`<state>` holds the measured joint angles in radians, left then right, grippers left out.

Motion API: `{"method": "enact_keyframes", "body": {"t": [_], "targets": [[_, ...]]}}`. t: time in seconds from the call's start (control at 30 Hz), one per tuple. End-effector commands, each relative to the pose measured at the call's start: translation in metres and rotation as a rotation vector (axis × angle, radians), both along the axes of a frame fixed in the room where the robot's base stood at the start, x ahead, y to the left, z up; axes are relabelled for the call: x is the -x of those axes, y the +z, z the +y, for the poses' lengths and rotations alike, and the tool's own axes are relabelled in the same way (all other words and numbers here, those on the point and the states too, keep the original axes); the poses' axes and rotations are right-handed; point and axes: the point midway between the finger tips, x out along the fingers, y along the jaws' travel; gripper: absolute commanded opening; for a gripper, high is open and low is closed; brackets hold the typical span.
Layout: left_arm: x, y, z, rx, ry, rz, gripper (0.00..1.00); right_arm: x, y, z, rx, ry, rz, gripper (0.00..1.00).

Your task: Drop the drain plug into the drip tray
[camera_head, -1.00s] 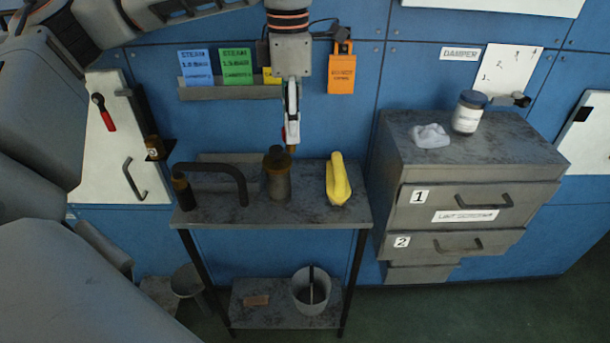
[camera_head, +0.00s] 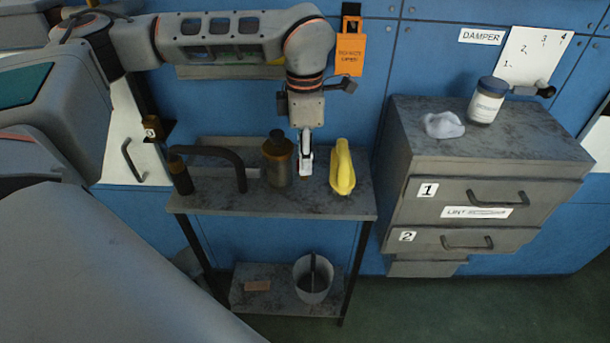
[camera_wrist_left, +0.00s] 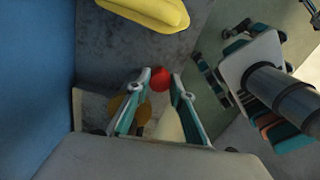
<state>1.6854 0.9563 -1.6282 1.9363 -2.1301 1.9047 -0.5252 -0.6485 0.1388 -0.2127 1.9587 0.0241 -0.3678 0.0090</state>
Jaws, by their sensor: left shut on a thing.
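My left gripper (camera_head: 304,172) points down over the metal bench, between the brown-topped can (camera_head: 278,162) and the yellow object (camera_head: 342,166). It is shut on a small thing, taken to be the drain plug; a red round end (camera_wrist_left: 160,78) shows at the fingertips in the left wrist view. A brownish bit shows below the fingers in the head view. A shallow grey tray, likely the drip tray (camera_head: 222,143), stands at the back of the bench, partly hidden by the black pipe and the can. My right gripper is not in view.
A bent black pipe (camera_head: 239,165) stands on the left of the bench (camera_head: 225,200). A bucket (camera_head: 313,285) is on the lower shelf. A drawer cabinet (camera_head: 475,160) with a white lump and a jar stands to the right. The blue wall is close behind.

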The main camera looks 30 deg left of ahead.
Motion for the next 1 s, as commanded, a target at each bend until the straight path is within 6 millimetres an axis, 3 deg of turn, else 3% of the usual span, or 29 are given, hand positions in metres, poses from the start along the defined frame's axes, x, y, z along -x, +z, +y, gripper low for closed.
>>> {"method": "enact_keyframes", "body": {"t": [0.27,0.5,0.9,0.93,1.0], "targets": [[0.000,-0.020,0.000,0.000,0.000,0.001,0.01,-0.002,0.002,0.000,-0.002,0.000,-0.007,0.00],[0.000,-0.052,0.000,-0.001,-0.001,0.002,0.01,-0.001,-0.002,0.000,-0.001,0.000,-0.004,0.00],[0.000,-0.057,0.000,0.000,0.000,0.000,0.01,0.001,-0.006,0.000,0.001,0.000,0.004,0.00],[0.000,-0.057,0.000,0.000,0.000,0.000,0.27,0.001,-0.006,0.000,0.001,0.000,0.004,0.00],[0.000,-0.057,0.000,0.000,0.000,0.000,0.39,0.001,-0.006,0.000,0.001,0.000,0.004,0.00]]}}
